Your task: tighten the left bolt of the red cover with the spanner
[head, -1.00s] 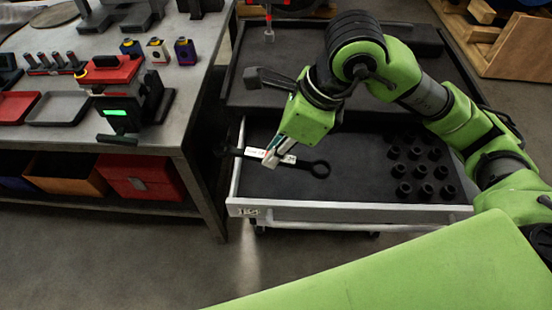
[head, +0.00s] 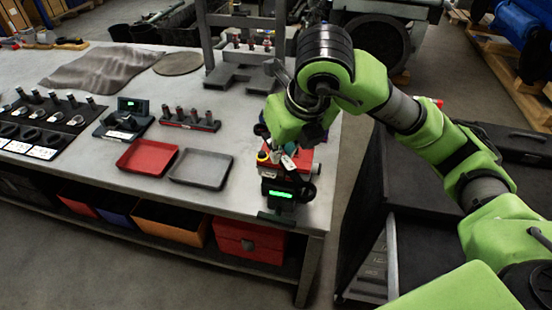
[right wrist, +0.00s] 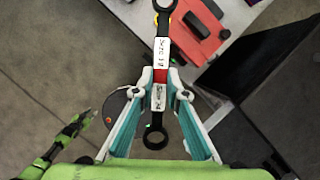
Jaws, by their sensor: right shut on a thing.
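My right gripper (head: 290,152) is above the right end of the workbench, at the red cover (head: 304,158). In the right wrist view my right gripper (right wrist: 160,88) is shut on the spanner (right wrist: 162,60), a black double-ended tool with white labels. Its near ring end hangs free on my side of the fingers. Its far end reaches the left edge of the red cover (right wrist: 190,45), beside a yellow spot. I cannot tell whether that end sits on the left bolt; the bolt is hidden. A green and black limb, seemingly my left arm (right wrist: 62,148), shows at lower left.
A black device with a green display (head: 281,194) stands at the bench's front edge by the cover. A red tray (head: 147,156) and a grey tray (head: 201,169) lie to the left. The dark tool cabinet (head: 365,205) stands to the right, across a floor gap.

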